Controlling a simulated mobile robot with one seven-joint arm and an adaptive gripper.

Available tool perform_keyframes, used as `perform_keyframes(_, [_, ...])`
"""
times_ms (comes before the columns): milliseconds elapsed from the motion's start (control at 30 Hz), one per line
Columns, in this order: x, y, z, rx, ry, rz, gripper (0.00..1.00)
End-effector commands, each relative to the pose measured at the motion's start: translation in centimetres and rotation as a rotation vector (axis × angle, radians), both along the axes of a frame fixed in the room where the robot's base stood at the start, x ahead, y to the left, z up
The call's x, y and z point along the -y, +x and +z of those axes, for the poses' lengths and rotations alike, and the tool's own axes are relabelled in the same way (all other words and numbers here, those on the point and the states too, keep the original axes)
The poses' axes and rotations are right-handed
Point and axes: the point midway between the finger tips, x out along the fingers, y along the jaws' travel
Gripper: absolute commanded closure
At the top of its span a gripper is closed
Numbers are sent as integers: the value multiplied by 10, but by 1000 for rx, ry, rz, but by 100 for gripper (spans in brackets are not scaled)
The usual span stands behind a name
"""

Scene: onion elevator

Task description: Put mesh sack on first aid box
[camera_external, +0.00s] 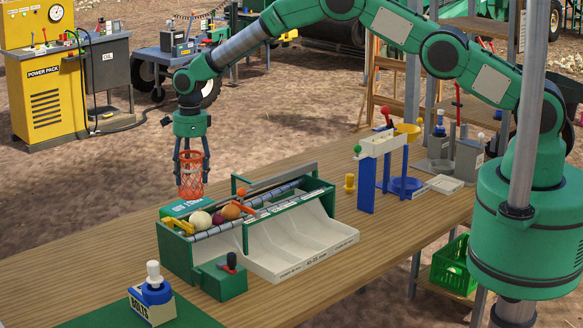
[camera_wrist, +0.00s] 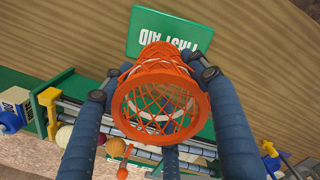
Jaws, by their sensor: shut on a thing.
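The orange mesh sack (camera_external: 191,181) is between the fingers of my gripper (camera_external: 190,160), which is shut on it. It hangs upright, with its open rim toward the wrist camera. The green first aid box (camera_external: 183,211) lies on the table behind the onion elevator, directly below the sack in the external view. In the wrist view the sack (camera_wrist: 162,53) overlaps the lower part of the box (camera_wrist: 150,28), whose white FIRST AID lettering partly shows. I cannot tell whether the sack's bottom touches the box.
The green onion elevator (camera_external: 235,258) holds onions and an orange-handled tool, close in front of the box. A blue-and-white stand (camera_external: 370,170) is to the right. The table left of the box is bare.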

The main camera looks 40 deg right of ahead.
Motion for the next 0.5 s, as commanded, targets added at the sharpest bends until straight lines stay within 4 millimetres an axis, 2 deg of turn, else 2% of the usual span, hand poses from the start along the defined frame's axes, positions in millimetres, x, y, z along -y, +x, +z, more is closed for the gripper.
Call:
perform_keyframes(267, [0,0,-3,-1,0,0,65])
perform_keyframes(500, [0,0,-27,-1,0,0,65])
